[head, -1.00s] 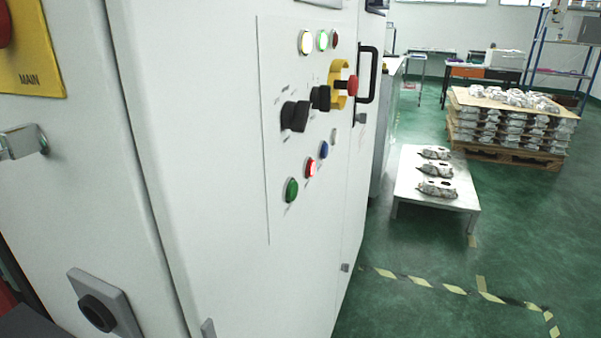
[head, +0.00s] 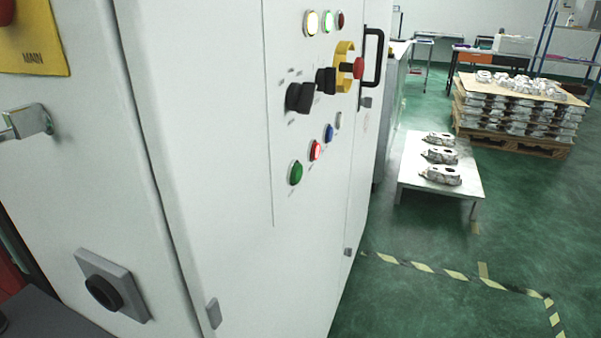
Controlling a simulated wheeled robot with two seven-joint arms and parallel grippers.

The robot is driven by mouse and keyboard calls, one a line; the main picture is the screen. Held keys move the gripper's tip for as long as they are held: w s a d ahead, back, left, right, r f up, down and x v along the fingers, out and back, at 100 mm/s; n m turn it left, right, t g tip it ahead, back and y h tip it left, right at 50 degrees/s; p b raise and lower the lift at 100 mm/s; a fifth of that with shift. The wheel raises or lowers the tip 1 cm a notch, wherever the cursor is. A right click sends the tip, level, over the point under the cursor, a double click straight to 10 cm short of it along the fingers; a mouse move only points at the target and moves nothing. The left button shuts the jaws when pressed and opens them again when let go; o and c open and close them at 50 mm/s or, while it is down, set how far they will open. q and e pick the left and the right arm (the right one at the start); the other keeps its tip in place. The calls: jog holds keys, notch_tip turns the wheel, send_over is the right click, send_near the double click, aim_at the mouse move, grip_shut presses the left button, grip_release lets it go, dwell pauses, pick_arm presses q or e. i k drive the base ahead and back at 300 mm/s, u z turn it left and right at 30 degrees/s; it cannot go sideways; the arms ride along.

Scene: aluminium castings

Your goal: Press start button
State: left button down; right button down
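The control panel (head: 300,215) is on the face of a white cabinet at the middle of the head view. A green button (head: 296,172) sits lowest on it. A lit red button (head: 315,150), a blue button (head: 328,133) and a small white one rise to its right. Black rotary switches (head: 299,97) and a red emergency stop (head: 357,67) with a yellow guard are above. Lit white and green lamps and a dark red lamp (head: 341,19) are at the top. Labels are too small to read. Neither of my grippers shows.
A black door handle (head: 374,58) sticks out beside the panel. A low white table (head: 412,178) with three castings stands right of the cabinet. A pallet (head: 520,143) stacked with castings is behind. Yellow-black floor tape (head: 455,275) crosses the green floor, which is clear in front.

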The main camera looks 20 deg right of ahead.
aim_at(298, 170)
jog(key=k, duration=0.5)
jog(key=u, duration=1.85)
jog(key=i, duration=0.7)
jog(key=z, duration=2.05)
